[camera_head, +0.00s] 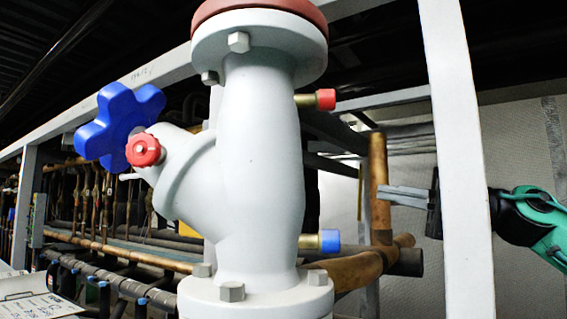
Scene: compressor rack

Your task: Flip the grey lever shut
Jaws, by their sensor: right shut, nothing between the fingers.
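A large pale grey valve body (255,160) fills the middle of the head view. I cannot clearly pick out a grey lever on it; a small pale stub (130,176) sticks out at its left, below a red knob (143,150). My right gripper (384,194) is to the right of the valve, pointing left, with its fingers shut and empty. A gap shows in the picture between its fingertips and the valve. A white post hides part of my right wrist. My left gripper is not in view.
A blue handwheel (119,126) is at the valve's upper left. A red-capped stub (325,99) and a blue-capped stub (329,241) stick out to the right. The white upright post (462,150) crosses in front of my right arm. Copper pipes (379,190) stand behind.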

